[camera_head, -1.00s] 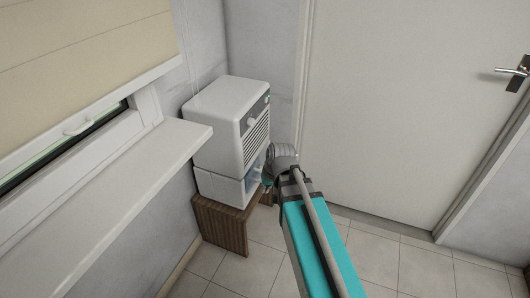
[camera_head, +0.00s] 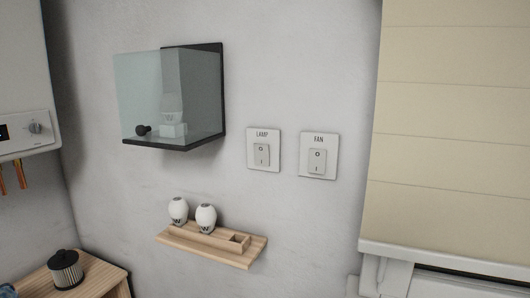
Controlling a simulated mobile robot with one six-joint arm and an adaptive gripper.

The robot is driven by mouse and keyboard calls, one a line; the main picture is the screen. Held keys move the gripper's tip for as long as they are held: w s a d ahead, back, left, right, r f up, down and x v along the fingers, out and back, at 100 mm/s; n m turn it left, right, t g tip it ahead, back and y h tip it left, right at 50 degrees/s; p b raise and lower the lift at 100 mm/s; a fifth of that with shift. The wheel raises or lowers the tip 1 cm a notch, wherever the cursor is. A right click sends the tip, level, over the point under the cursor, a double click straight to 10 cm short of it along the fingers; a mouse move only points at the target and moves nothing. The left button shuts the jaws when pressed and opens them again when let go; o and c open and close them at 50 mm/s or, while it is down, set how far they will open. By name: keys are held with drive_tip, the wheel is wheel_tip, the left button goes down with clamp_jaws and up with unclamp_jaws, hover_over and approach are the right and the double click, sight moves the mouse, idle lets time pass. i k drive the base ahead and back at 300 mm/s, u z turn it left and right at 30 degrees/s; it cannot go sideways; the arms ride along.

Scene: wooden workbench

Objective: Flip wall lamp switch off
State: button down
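A white wall switch labelled LAMP (camera_head: 262,152) is on the grey wall near the middle of the head view. Its rocker has an O at the top and an I at the bottom; I cannot tell for sure which side is pressed in. A similar switch labelled FAN (camera_head: 318,158) is just to its right. The lamp itself cannot be made out for certain. My gripper is not in view, and nothing covers the switches.
A glass-fronted cabinet (camera_head: 172,97) juts from the wall left of the switches. Below it a wooden shelf (camera_head: 215,247) holds two white bulb-like objects (camera_head: 190,214). A beige blind (camera_head: 450,120) hangs at the right. A wooden stand (camera_head: 100,280) with a dark cylinder (camera_head: 66,269) is lower left.

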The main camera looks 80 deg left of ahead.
sight(262, 151)
drive_tip(key=u, duration=0.1)
drive_tip(key=k, duration=0.45)
drive_tip(key=u, duration=1.6)
drive_tip(key=i, duration=0.1)
drive_tip(key=u, duration=2.45)
